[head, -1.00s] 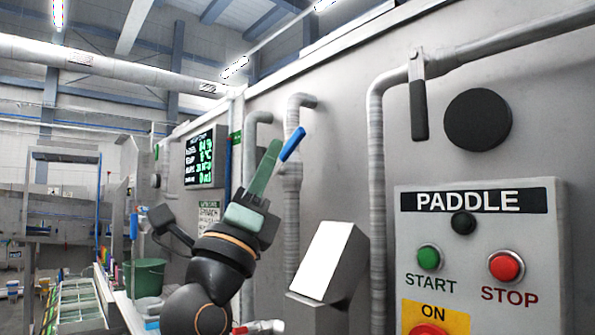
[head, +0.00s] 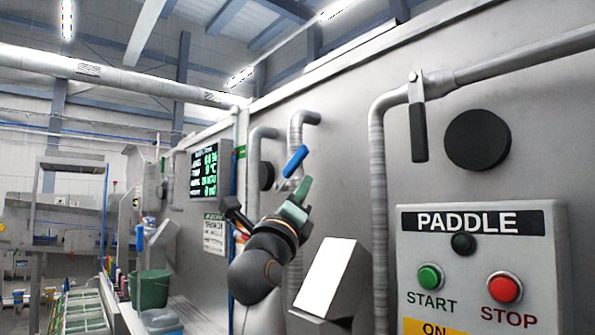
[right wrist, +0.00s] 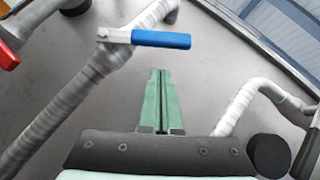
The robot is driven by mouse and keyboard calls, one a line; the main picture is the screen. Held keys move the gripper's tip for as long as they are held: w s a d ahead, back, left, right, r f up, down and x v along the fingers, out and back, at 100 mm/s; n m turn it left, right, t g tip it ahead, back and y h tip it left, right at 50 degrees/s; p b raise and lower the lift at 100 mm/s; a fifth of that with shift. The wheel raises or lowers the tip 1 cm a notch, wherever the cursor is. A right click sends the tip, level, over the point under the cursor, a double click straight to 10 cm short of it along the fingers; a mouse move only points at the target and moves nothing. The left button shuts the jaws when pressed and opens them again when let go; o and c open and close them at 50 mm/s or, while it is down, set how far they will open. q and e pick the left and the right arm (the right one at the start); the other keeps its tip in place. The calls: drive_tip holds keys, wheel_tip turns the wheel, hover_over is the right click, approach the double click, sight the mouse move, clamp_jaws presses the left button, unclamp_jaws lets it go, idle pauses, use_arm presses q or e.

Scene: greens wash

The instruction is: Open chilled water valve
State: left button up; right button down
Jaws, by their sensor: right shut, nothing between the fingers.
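A valve with a blue lever handle (head: 296,161) sits on a grey wall pipe in the middle of the head view. The lever is tilted, upper end to the right. In the right wrist view the blue lever (right wrist: 161,39) lies nearly level across the pipe, ahead of the fingertips. My right gripper (head: 306,181) has green fingers, shut and empty, just below and right of the lever in the head view. In the right wrist view the gripper (right wrist: 160,72) shows a gap of bare wall between its tips and the lever. My left gripper is not in view.
A black-handled valve (head: 418,130) hangs on another pipe at right, near a black disc (head: 478,140). The PADDLE panel (head: 545,285) and a slanted white-faced box (head: 330,277) stick out from the wall. A red handle (right wrist: 8,56) shows in the right wrist view.

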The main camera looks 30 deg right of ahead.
sight(289, 170)
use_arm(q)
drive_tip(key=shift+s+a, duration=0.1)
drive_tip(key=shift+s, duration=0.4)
use_arm(e)
drive_tip(key=shift+w+a+r, duration=0.1)
drive_tip(key=shift+w+r, duration=0.25)
drive_tip(key=shift+r, duration=0.2)
drive_tip(key=shift+w+a+r, duration=0.1)
drive_tip(key=shift+w+r, duration=0.25)
drive_tip(key=shift+r, duration=0.2)
use_arm(q)
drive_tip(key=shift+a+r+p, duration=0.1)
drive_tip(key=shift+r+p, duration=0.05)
drive_tip(key=shift+p, duration=0.25)
use_arm(e)
drive_tip(key=shift+d, duration=0.1)
